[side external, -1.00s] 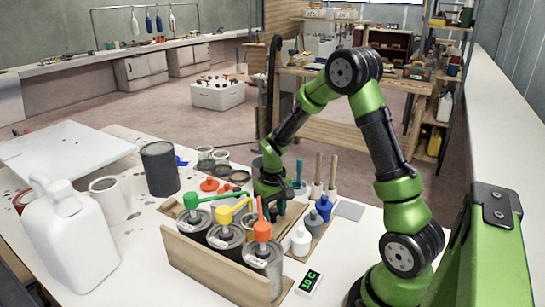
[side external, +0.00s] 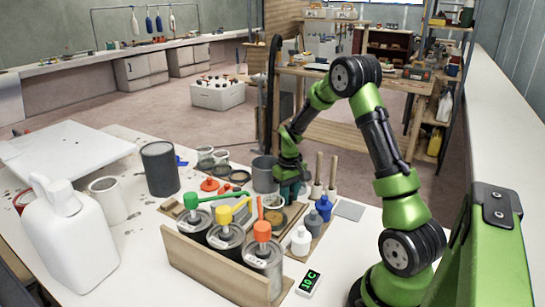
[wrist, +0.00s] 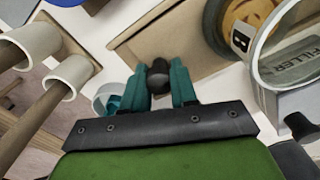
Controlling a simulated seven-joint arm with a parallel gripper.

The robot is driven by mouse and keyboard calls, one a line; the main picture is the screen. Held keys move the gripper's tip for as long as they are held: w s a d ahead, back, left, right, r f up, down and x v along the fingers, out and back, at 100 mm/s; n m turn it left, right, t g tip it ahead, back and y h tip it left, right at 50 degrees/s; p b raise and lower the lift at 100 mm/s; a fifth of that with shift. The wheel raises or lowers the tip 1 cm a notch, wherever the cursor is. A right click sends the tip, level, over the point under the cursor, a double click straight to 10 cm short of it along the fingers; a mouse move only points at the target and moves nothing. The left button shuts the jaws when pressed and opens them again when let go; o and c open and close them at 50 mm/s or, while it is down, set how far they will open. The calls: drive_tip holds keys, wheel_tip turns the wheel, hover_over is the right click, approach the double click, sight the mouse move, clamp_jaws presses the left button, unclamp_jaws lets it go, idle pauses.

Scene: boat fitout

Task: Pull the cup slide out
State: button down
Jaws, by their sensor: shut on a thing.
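My gripper (wrist: 158,82) has its teal fingers shut on a dark round knob (wrist: 158,72) in the wrist view. The knob is in front of the end of a wooden tray-like piece (wrist: 185,55), which looks like the cup slide. In the side view my gripper (side external: 289,190) is low over the table, beyond the pump cans and beside a grey metal cup (side external: 264,175). A wooden piece with a round tan thing (side external: 276,217) shows just in front of it. The knob is hidden there by my gripper.
Cans with green, yellow and orange pumps (side external: 263,258) stand in a wooden holder (side external: 205,268). Blue and white bottles (side external: 301,240) and upright wooden handles (side external: 318,172) stand close to my gripper. In the wrist view a clear cup labelled FILLER (wrist: 292,70) is at right.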

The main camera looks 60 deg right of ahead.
drive_tip(key=d, duration=0.3)
drive_tip(key=shift+w, duration=0.2)
drive_tip(key=c, duration=1)
unclamp_jaws()
drive_tip(key=shift+r, duration=0.1)
drive_tip(key=shift+o, duration=0.6)
drive_tip(key=shift+s, duration=0.1)
wheel_tip(320, 180, up, 17)
